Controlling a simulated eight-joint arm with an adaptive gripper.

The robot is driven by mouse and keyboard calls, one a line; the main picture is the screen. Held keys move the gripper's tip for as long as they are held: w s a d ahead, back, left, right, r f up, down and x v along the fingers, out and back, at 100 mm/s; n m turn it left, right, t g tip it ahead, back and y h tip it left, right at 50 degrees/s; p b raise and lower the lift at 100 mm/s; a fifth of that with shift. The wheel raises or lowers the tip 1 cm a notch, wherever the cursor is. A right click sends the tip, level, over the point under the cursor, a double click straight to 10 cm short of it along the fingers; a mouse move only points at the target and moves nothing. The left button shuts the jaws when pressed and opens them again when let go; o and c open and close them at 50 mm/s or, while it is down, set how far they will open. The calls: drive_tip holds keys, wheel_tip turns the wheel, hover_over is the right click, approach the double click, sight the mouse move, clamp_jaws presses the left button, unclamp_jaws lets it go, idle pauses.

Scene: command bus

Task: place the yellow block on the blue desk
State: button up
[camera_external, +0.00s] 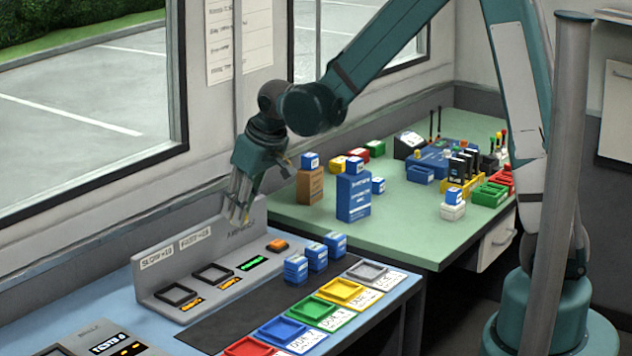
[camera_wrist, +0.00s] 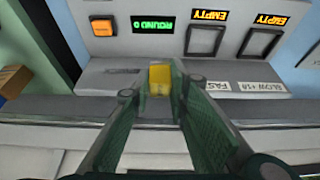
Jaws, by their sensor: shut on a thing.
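My gripper (camera_external: 238,208) hangs above the back of the blue desk (camera_external: 112,300), near the upright back panel of a grey console. In the wrist view, its green fingers (camera_wrist: 162,78) are shut on the yellow block (camera_wrist: 159,76). In the external view, the block is mostly hidden at the fingertips and hard to make out. The block is held in the air over the console's labelled panel.
The grey console (camera_external: 225,285) has two black-rimmed slots, lit displays and an orange button (camera_external: 277,246). A green table (camera_external: 400,225) with boxes stands behind.

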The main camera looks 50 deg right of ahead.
drive_tip(key=shift+w+d+r, duration=0.1)
drive_tip(key=shift+d+r, duration=0.15)
drive_tip(key=shift+r, duration=1.05)
drive_tip(key=shift+d+r, duration=0.2)
drive_tip(key=shift+r, duration=1.05)
drive_tip(key=w+d+m+h, duration=0.2)
drive_tip(key=d+m, duration=0.3)
drive_tip(key=d, duration=2.8)
drive_tip(key=s+d+m, duration=0.1)
drive_tip(key=s+d, duration=0.3)
drive_tip(key=d, duration=0.6)
drive_tip(key=s+d+m+g+h+p, duration=0.15)
drive_tip(key=s+d, duration=0.25)
drive_tip(key=d, duration=0.7)
drive_tip(key=s+d+m, duration=0.2)
drive_tip(key=s+d, duration=0.2)
drive_tip(key=d, duration=0.6)
wheel_tip(320, 180, down, 6)
drive_tip(key=shift+w+d+f, duration=0.15)
drive_tip(key=shift+d+f, duration=0.05)
drive_tip(key=shift+d, duration=0.1)
drive_tip(key=shift+n, duration=0.25)
drive_tip(key=shift+f+b, duration=0.55)
drive_tip(key=shift+f, duration=2.55)
